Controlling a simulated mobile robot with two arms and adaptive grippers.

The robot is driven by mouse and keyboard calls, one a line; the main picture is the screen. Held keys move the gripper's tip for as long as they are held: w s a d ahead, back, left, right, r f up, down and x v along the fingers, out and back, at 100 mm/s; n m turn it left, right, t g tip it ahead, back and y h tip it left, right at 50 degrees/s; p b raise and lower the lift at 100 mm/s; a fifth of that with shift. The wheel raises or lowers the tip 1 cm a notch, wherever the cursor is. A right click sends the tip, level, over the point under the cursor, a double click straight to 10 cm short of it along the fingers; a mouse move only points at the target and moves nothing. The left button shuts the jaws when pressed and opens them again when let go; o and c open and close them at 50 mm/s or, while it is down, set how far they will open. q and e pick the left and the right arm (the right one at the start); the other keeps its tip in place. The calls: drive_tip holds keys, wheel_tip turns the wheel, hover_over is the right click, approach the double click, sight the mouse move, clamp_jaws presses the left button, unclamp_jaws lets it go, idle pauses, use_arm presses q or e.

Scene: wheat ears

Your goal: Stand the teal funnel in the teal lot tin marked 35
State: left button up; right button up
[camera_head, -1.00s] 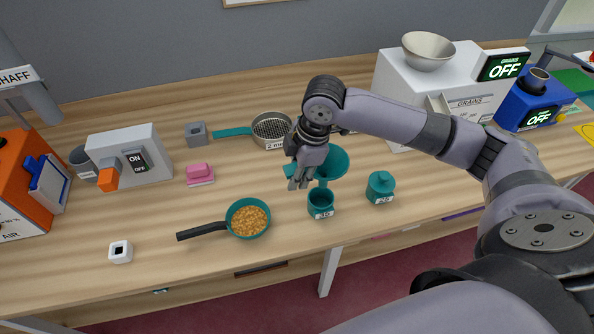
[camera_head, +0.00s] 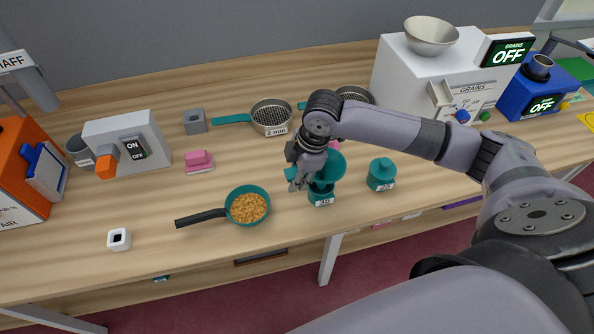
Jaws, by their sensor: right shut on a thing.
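The teal funnel (camera_head: 331,167) is in my right gripper (camera_head: 298,184), which is shut on it at its left side. The funnel's wide mouth faces up and tilts a little. Its lower end is at the mouth of the teal lot tin marked 35 (camera_head: 321,198), which stands upright on the bench. The gripper and funnel hide part of the tin's rim, so I cannot tell how far the spout is inside. Another teal tin (camera_head: 381,174) with a knobbed lid, its label reading like 28, stands to the right. My left gripper is out of view.
A teal pan of grain (camera_head: 247,206) with a black handle lies left of the tin. Behind are a sieve marked 2 mm (camera_head: 271,117), a second sieve (camera_head: 354,95) and a pink block (camera_head: 199,161). A white GRAINS machine (camera_head: 440,80) stands at the back right. The front bench edge is close.

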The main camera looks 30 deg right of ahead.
drive_tip(key=shift+s+d+b+x, duration=0.15)
drive_tip(key=shift+b+x, duration=0.2)
drive_tip(key=shift+x, duration=0.6)
drive_tip(key=shift+s+d+b+x, duration=0.15)
drive_tip(key=shift+b+x, duration=0.15)
drive_tip(key=shift+x, duration=0.65)
drive_tip(key=shift+f, duration=0.1)
drive_tip(key=o, duration=1.2)
